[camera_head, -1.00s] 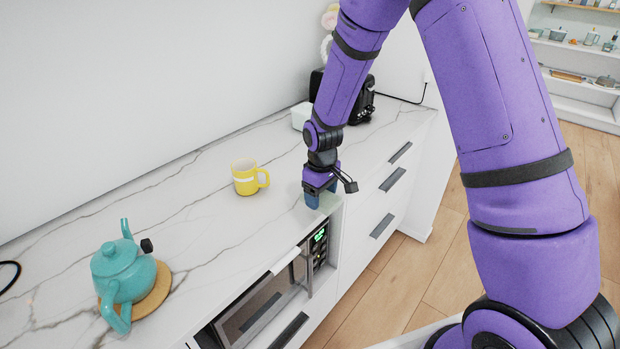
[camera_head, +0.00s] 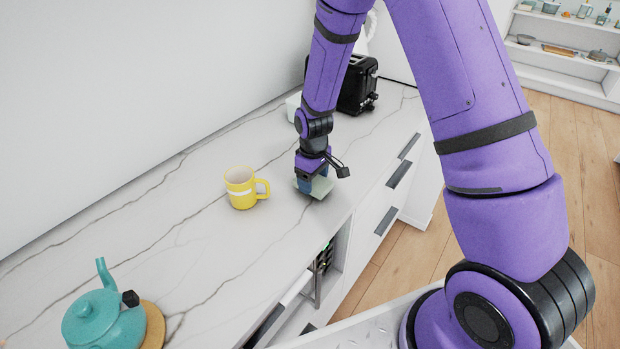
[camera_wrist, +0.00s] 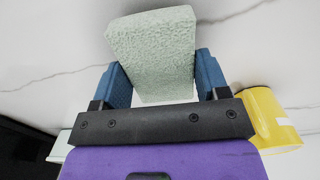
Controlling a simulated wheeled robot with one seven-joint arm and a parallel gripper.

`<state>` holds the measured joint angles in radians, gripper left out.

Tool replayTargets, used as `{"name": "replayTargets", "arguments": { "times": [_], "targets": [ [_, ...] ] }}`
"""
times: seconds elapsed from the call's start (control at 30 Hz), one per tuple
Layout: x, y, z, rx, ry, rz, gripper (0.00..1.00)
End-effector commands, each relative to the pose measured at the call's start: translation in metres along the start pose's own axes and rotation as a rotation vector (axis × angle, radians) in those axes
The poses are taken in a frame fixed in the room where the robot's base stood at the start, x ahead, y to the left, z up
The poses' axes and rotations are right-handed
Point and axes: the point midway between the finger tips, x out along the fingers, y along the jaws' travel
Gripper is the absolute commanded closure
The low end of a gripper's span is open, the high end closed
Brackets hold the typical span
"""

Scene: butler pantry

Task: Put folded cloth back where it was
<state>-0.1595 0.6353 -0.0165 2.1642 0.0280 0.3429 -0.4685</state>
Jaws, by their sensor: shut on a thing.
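The folded cloth (camera_wrist: 152,55) is a pale green, textured block held between the two blue fingers of my gripper (camera_wrist: 160,75) in the wrist view. In the head view my gripper (camera_head: 313,187) points down over the marble counter, near its front edge, shut on the cloth (camera_head: 321,187). The cloth sits low, close to the counter top; I cannot tell whether it touches the surface. Part of it is hidden behind the fingers.
A yellow mug (camera_head: 241,190) stands left of my gripper. A teal teapot (camera_head: 103,322) sits on a round wooden trivet (camera_head: 153,326) at the lower left. A black toaster (camera_head: 357,84) and a white box (camera_head: 293,106) stand behind. The counter (camera_head: 180,230) between mug and teapot is clear.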

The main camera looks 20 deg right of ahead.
Motion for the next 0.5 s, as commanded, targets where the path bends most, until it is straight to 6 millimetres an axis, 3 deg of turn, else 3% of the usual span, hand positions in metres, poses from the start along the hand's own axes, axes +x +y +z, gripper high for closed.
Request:
{"name": "replayTargets", "arguments": {
  "times": [0.1, 0.47, 0.5],
  "targets": [
    [0.0134, -0.001, 0.0034, -0.001, -0.001, 0.0, 0.55],
    [0.0165, -0.0011, 0.0033, -0.001, 0.0, 0.0, 0.55],
    [0.017, -0.0011, 0.0032, -0.001, 0.001, 0.0, 0.3]
  ]
}}
